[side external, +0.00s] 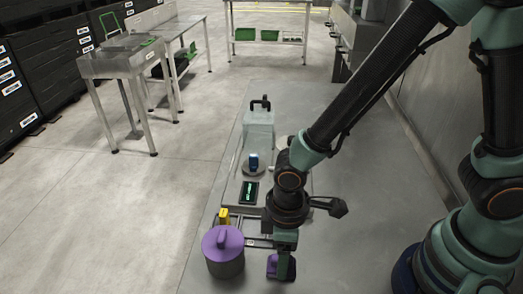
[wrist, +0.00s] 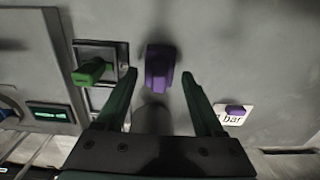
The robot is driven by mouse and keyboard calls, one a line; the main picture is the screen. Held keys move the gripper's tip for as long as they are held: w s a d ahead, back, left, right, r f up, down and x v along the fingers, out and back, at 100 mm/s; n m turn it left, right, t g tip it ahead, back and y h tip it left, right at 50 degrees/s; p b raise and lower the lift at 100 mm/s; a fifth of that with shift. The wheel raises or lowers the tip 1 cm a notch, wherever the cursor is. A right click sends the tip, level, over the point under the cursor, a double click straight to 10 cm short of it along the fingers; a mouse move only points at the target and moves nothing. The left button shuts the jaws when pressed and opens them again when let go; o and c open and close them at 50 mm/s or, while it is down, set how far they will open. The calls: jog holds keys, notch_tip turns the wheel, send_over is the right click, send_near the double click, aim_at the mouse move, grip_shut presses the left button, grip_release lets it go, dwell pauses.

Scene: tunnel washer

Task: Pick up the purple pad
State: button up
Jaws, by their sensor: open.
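The purple pad (side external: 274,268), a small block with a dark part beside it, is at the bottom of the side view, just below my gripper (side external: 284,246). In the wrist view, a purple block (wrist: 159,66) lies between my two open fingers, with a visible gap on each side. Nothing is held. The side view does not show clearly whether the fingertips reach down around the pad.
A grey pot with a purple lid and handle (side external: 223,247) stands close to the left of my gripper. A yellow block (side external: 224,215) and a dark display with green text (side external: 249,192) are behind it. A clear box (side external: 258,130) stands farther back.

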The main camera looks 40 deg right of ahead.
jog(key=shift+f, duration=1.35)
grip_shut()
jog(key=shift+r, duration=0.15)
notch_tip(320, 180, up, 20)
